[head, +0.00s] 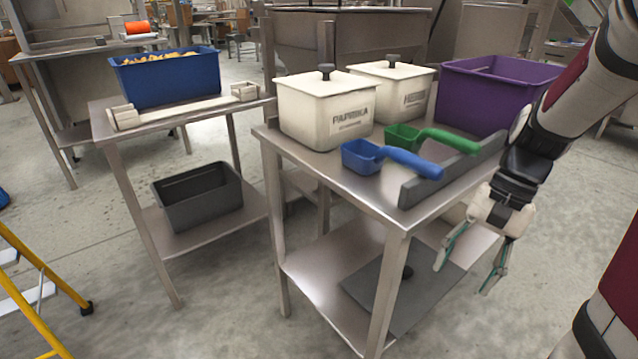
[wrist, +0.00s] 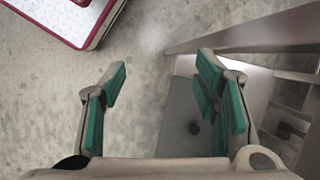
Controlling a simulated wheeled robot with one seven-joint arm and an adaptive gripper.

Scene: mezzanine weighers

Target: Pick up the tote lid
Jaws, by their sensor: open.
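The tote lid (head: 428,282) is a flat dark grey panel with a black knob. It lies on the lower shelf of the steel table, and a front table leg hides part of it in the head view. My gripper (head: 464,274) is open and empty, pointing down just off the table's right side, apart from the lid.
The steel tabletop (head: 335,172) overhangs the shelf. On it stand two white lidded bins (head: 325,110), a purple tote (head: 480,98), blue (head: 385,158) and green (head: 430,138) scoops and a grey raised strip. A yellow stepladder (head: 45,270) stands left.

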